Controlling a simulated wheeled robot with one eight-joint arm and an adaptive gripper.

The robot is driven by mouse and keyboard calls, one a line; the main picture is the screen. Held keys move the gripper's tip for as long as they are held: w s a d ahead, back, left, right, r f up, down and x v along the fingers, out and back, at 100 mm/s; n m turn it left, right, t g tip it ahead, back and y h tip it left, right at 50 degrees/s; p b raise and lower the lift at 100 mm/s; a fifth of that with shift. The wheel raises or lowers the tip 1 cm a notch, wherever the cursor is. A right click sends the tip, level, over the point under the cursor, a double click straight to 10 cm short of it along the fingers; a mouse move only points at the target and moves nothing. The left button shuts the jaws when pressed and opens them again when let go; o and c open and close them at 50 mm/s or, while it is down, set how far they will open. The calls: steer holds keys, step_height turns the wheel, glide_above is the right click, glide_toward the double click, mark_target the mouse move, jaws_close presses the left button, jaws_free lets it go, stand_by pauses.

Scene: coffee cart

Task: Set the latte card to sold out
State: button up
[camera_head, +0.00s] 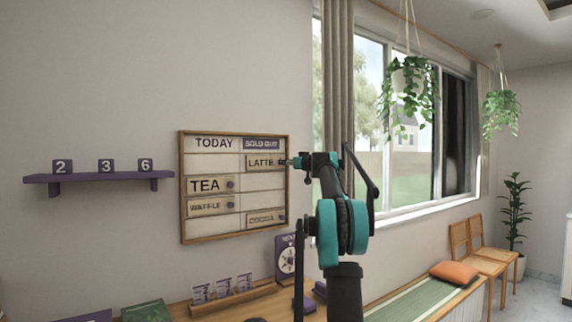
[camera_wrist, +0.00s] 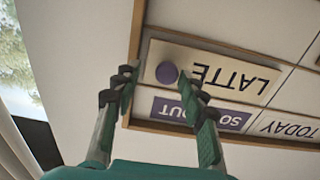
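The menu board (camera_head: 183,190) hangs on the wall with a TODAY column at left and a SOLD OUT column at right. The cream LATTE card (camera_head: 261,162) is in the top row under the SOLD OUT heading (camera_head: 262,144). In the wrist view the LATTE card (camera_wrist: 225,75) appears upside down, with its round purple knob (camera_wrist: 167,73) near one end. My gripper (camera_head: 289,161) is at the board's right edge by the card. In the wrist view my gripper (camera_wrist: 159,72) is open, its fingertips on either side of the knob with visible gaps.
The TEA card (camera_head: 208,185) and WAFFLE card (camera_head: 208,206) are in the left column; the COCOA card (camera_head: 266,218) is at lower right. A purple shelf (camera_head: 100,177) with number blocks is at left. A counter with small cards (camera_head: 222,290) lies below. A window is right of the board.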

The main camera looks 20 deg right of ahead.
steer(key=shift+a, duration=0.1)
steer(key=v, duration=1.2)
steer(key=shift+a, duration=0.1)
steer(key=s+a+f+g, duration=0.3)
steer(key=s+a+f, duration=0.4)
steer(key=f, duration=0.4)
steer(key=s+a+f+g, duration=0.3)
steer(key=s+a+f, duration=0.4)
steer(key=f, duration=0.4)
steer(key=s+a+f+g, duration=0.2)
steer(key=s+a+f, duration=0.45)
steer(key=f, duration=0.45)
steer(key=s+f+m+g+h, duration=0.1)
steer(key=s+f+g+h, duration=0.1)
steer(key=s+f, duration=1.1)
steer(key=s+f+m+g+h, duration=0.2)
steer(key=s+f+g+h, duration=0.1)
steer(key=s+f, duration=1)
steer(key=s, duration=0.5)
steer(key=shift+d+f+m+h, duration=0.15)
steer(key=shift+d+m+h, duration=0.15)
